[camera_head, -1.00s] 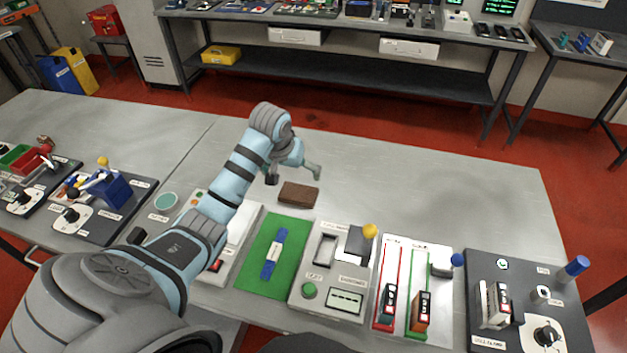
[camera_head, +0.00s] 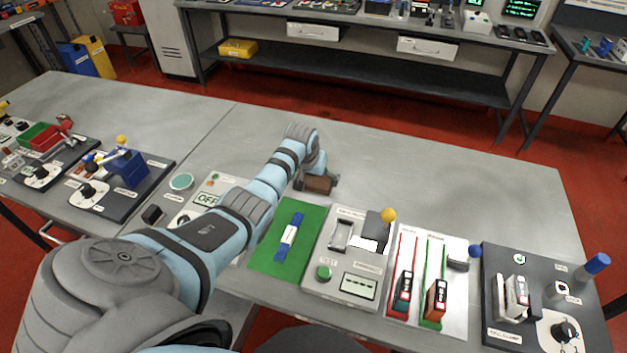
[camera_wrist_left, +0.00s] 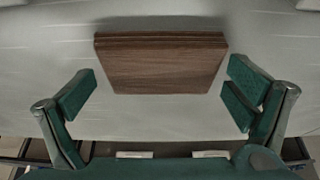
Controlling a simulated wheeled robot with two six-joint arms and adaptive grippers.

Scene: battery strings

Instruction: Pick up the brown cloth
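The brown cloth (camera_head: 318,184) is a small folded rectangular block lying on the grey table behind the green mat. My left gripper (camera_head: 316,186) is over it in the head view, with a finger on each side of it. In the left wrist view the cloth (camera_wrist_left: 160,62) lies ahead between the spread fingers of the left gripper (camera_wrist_left: 160,95). There is a gap on both sides, so the gripper is open and empty. Part of the cloth is hidden by the gripper in the head view. My right gripper is not in view.
A light panel with a yellow knob (camera_head: 388,215) and a dark panel (camera_head: 500,262) stand to the right. The table (camera_head: 440,180) behind these is clear.

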